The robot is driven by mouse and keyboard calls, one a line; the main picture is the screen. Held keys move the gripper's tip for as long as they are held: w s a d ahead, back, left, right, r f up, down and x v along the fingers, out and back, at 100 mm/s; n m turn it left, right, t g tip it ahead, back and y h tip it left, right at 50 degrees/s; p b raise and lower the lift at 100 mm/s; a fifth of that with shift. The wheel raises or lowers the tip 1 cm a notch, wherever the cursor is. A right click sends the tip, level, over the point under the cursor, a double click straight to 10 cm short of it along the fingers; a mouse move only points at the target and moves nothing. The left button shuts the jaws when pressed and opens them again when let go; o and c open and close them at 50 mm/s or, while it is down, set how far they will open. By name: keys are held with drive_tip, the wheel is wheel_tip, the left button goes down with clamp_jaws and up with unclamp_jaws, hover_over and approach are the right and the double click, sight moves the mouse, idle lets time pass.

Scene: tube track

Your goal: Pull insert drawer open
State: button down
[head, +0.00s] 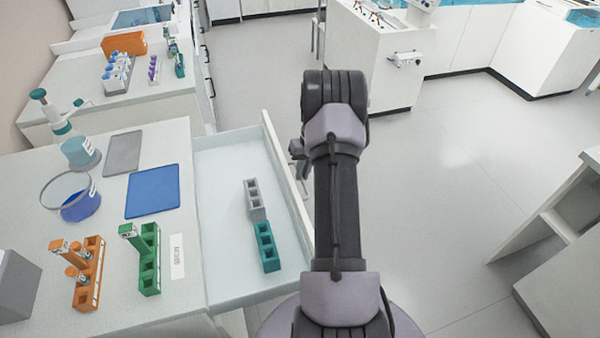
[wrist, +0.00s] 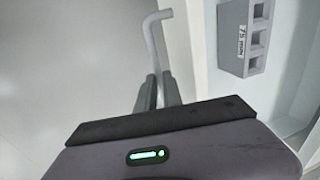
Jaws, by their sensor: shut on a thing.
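The insert drawer (head: 225,200) stands pulled out from the counter on the left in the head view, its inside in plain sight. A grey insert (head: 254,198) and a teal insert (head: 266,246) lie in it. The grey insert also shows at the upper right of the wrist view (wrist: 245,38), with a label on its side. My gripper (wrist: 156,90) is shut on the drawer's grey bar handle (wrist: 154,40), with its fingers on either side of the bar. In the head view my arm hides most of the handle and the gripper.
The counter holds an orange rack (head: 86,275), a green rack (head: 147,260), a blue mat (head: 153,191), a grey mat (head: 122,153) and a beaker (head: 78,203). Open floor (head: 440,180) lies to the right. A white shelf unit (head: 560,235) stands at the far right.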

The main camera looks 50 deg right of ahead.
drive_tip(key=c, duration=1.5)
unclamp_jaws()
drive_tip(key=shift+r, duration=0.1)
drive_tip(key=d+r+p, duration=0.1)
drive_tip(key=r, duration=0.4)
drive_tip(key=s+r+p, duration=0.1)
drive_tip(key=r+p, duration=0.1)
drive_tip(key=r, duration=0.4)
drive_tip(key=d+r+p, duration=0.1)
drive_tip(key=r+p, duration=0.1)
drive_tip(key=r, duration=0.4)
drive_tip(key=shift+s+d, duration=0.35)
drive_tip(key=shift+s, duration=0.05)
